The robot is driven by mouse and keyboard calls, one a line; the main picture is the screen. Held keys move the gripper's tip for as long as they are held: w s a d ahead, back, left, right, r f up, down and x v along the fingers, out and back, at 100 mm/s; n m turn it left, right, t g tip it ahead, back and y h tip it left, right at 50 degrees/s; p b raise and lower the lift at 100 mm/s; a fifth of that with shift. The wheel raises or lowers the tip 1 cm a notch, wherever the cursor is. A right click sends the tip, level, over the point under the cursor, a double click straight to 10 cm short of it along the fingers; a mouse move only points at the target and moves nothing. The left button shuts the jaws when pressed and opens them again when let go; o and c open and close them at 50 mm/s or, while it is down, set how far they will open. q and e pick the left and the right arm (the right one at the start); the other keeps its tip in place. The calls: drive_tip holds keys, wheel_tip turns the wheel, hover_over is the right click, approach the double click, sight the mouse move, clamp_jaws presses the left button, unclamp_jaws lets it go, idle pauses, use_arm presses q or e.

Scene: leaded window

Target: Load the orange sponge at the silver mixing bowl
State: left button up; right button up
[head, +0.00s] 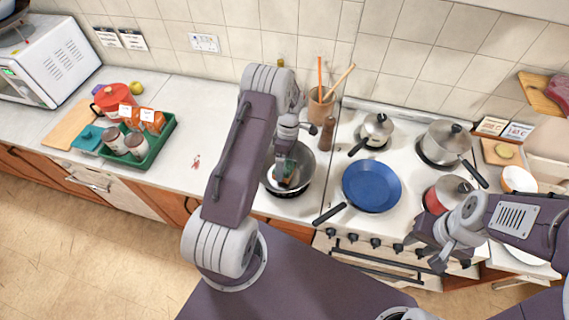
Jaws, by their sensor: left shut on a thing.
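The silver mixing bowl (303,180) stands on the counter left of the stove, partly covered by my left arm. The orange sponge (287,181) shows as a small orange patch with a dark greenish part inside the bowl, low and near its middle. My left gripper (284,160) reaches down into the bowl from above and is shut on the sponge; its fingertips are small and hard to make out. I cannot tell whether the sponge touches the bowl's bottom. My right gripper (424,251) is open and empty over the stove's front edge.
A blue frying pan (371,186) sits right of the bowl, its handle pointing toward it. A utensil crock (321,104) and pepper mill (327,134) stand behind. Silver pots (445,143) occupy the stove. A green tray (158,148) with jars stands left; counter between is mostly clear.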

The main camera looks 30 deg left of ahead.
use_arm(q)
drive_tip(key=shift+r, duration=0.1)
idle(0.5)
wheel_tip(320, 180, up, 12)
drive_tip(key=p, duration=0.9)
drive_tip(key=shift+f, duration=0.2)
drive_tip(key=shift+r, duration=0.1)
idle(1.7)
wheel_tip(320, 180, up, 4)
drive_tip(key=p, duration=0.3)
idle(0.4)
